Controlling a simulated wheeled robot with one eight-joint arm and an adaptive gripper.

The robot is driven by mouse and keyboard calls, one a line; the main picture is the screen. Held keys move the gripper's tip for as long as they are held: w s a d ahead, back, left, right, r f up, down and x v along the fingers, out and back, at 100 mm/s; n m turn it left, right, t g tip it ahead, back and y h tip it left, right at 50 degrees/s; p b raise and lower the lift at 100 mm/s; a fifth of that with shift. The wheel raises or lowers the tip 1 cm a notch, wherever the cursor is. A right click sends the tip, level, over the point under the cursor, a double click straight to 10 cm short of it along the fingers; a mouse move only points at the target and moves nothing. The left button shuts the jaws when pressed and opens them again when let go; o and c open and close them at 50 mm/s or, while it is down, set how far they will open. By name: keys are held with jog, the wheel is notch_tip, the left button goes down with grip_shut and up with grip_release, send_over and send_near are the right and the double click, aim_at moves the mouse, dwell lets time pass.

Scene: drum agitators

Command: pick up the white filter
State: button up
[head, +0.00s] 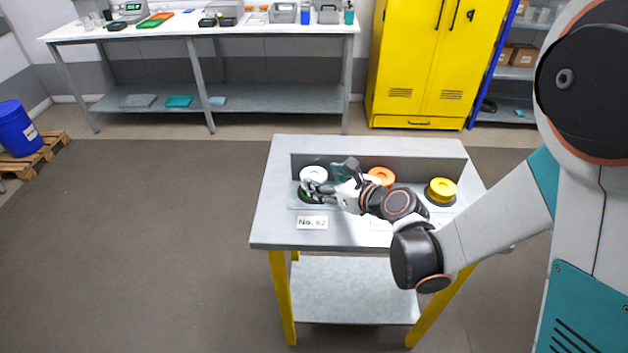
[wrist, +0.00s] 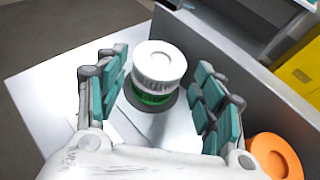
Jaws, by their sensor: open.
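The white filter (head: 313,174) is a round disc at the left end of the small table in the head view. In the wrist view the white filter (wrist: 158,66) sits on top of a green ring (wrist: 150,98) above a dark round base. My gripper (head: 318,186) is at the white filter, with its arm reaching in from the right. In the wrist view my gripper (wrist: 160,92) is open, with teal-padded fingers on the left and right of the filter. Gaps show between the fingers and the filter, and I cannot see contact.
An orange filter (head: 382,176) stands in the middle and a yellow one (head: 441,190) at the right. A grey upright panel (head: 340,163) runs behind them. A label reading "No. 62" (head: 312,223) lies in front. The small table (head: 272,230) has free room at its left edge.

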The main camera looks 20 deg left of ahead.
aim_at(316, 177)
jog(key=b+x, duration=0.1)
jog(key=x, duration=0.3)
jog(key=shift+r, duration=0.1)
jog(key=shift+c, duration=0.4)
jog(key=c, duration=0.5)
jog(key=shift+o, duration=0.2)
